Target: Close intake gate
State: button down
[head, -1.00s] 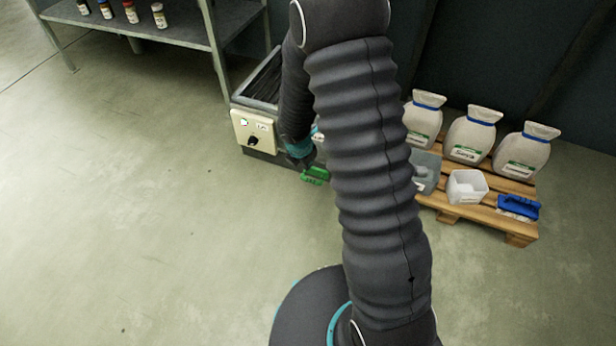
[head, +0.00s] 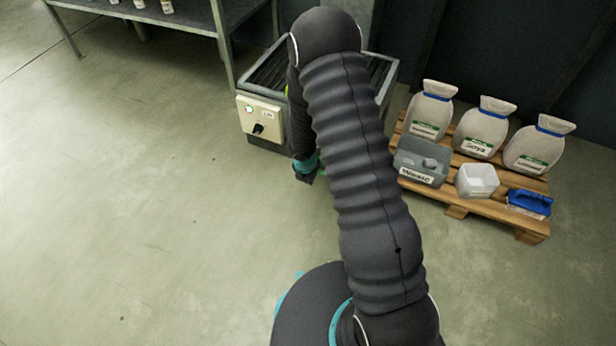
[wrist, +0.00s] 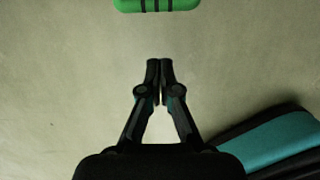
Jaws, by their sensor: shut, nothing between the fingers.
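My gripper (wrist: 160,64) is shut and empty, its two fingertips together above bare floor in the wrist view. A green handle with black bands (wrist: 157,5) lies ahead of the fingertips at the top edge, apart from them and partly cut off. In the head view my gripper (head: 306,176) hangs low in front of the grey machine (head: 262,141), and my arm hides most of the green handle. The intake gate itself cannot be made out.
A cream control box (head: 260,118) with a green light and black knob is on the machine's front. A wooden pallet (head: 462,206) at right holds sacks (head: 480,130), a grey "Waste" bin (head: 420,176), a white tub (head: 477,182) and a blue-handled item (head: 530,201). Floor at left is clear.

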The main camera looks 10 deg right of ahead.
jog(key=shift+w+d+f+p, duration=0.4)
jog(key=shift+w+d+p, duration=0.25)
jog(key=shift+w, duration=0.2)
jog(key=shift+w+d+f+p, duration=0.4)
jog(key=shift+w+d+p, duration=0.2)
jog(key=shift+w, duration=0.2)
